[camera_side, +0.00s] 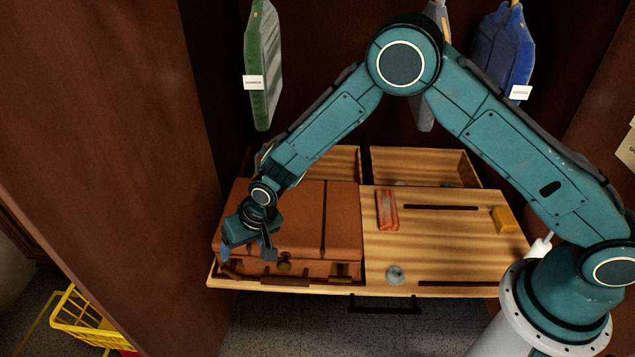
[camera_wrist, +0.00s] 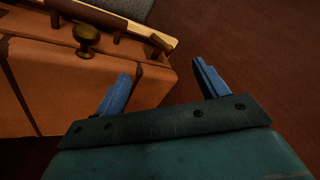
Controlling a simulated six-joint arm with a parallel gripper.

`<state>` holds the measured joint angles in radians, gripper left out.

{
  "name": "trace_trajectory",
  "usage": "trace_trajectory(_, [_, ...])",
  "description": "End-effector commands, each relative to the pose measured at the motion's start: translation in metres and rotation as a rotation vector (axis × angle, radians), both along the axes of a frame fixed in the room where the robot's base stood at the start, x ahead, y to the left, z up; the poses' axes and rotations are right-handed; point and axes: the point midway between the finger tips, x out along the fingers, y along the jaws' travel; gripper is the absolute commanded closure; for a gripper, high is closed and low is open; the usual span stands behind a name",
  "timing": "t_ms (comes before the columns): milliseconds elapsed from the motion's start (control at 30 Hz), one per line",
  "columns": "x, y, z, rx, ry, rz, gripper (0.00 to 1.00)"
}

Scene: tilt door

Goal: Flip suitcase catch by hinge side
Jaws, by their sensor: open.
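A brown suitcase (camera_side: 310,215) lies flat and closed on the left of a wooden shelf board. Its front side faces the board's front edge and carries a handle (camera_side: 285,280) and a round brass catch (camera_side: 285,262). In the wrist view the suitcase (camera_wrist: 60,95) fills the left, with the brass catch (camera_wrist: 87,36) at the top. My gripper (camera_side: 247,252) is open and empty at the suitcase's front left corner. In the wrist view my gripper's blue fingers (camera_wrist: 163,88) stand apart, the left one over the suitcase side and the right one over dark brown wood. Whether a finger touches the suitcase I cannot tell.
On the board (camera_side: 440,250) right of the suitcase lie a red block (camera_side: 387,210), a yellow block (camera_side: 505,220) and a grey round knob (camera_side: 394,275). Open compartments sit behind. A tall brown panel (camera_side: 120,150) stands close on the left. Garments hang above, including a green one (camera_side: 264,70).

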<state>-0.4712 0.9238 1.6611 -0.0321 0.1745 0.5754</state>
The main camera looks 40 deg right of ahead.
Motion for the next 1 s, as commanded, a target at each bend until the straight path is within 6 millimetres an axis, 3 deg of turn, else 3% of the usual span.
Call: trace_trajectory(1000, [0.0076,-0.0111,0.0089,0.264,0.195,-0.594,0.27])
